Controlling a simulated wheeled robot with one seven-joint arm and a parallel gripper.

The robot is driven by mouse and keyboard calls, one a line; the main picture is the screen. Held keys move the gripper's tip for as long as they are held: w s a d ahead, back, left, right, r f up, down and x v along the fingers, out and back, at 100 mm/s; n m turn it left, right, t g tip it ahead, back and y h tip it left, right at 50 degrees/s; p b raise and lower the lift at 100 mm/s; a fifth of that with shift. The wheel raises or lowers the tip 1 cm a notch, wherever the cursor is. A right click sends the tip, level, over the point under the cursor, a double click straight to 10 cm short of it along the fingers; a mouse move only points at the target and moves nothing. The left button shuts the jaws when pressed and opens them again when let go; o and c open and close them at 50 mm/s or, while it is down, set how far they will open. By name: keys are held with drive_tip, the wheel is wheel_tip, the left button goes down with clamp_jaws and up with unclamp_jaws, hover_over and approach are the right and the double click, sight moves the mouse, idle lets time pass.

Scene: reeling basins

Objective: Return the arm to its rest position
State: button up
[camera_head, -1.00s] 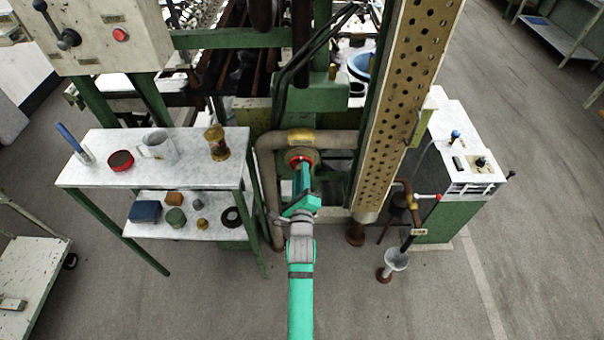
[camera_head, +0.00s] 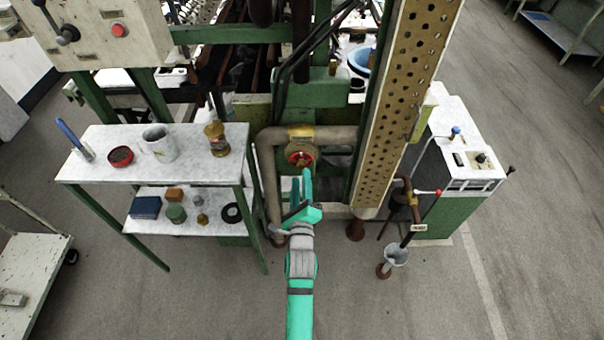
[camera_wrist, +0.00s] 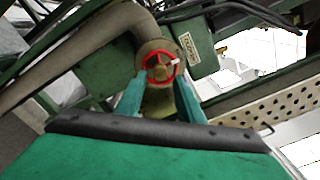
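My gripper (camera_head: 302,182) is below the red handwheel (camera_head: 300,157) in the head view, pointing toward it. In the wrist view my gripper (camera_wrist: 158,98) shows two teal fingers spread apart with nothing between them. The red handwheel (camera_wrist: 161,67) shows beyond the fingertips, clear of them, on a round brass-coloured valve body. My teal and grey arm (camera_head: 300,300) reaches forward from the bottom of the head view.
A thick pipe (camera_head: 267,190) bends around the valve. A shelf table (camera_head: 95,165) with a mug and jars stands left. A perforated beam (camera_head: 405,100) rises right of the valve, with a white-topped cabinet (camera_head: 440,215) beyond. Open floor lies in front.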

drive_tip(key=shift+s, duration=1.05)
drive_tip(key=s+a+f+n+g, duration=0.1)
drive_tip(key=s+f+n, duration=0.35)
drive_tip(key=s, duration=0.75)
drive_tip(key=s+f+n, duration=0.1)
drive_tip(key=s+n, duration=0.6)
drive_tip(key=s, duration=0.4)
drive_tip(key=s+r+n, duration=0.2)
drive_tip(key=s+n, duration=0.5)
drive_tip(key=s, duration=0.2)
drive_tip(key=s+d+r+n+g, duration=0.1)
drive_tip(key=s+r+n, duration=0.2)
drive_tip(key=s+n, duration=0.3)
drive_tip(key=s, duration=0.3)
drive_tip(key=shift+d+r+n+g, duration=0.15)
drive_tip(key=shift+r+n+g, duration=0.05)
drive_tip(key=shift+n+g, duration=0.15)
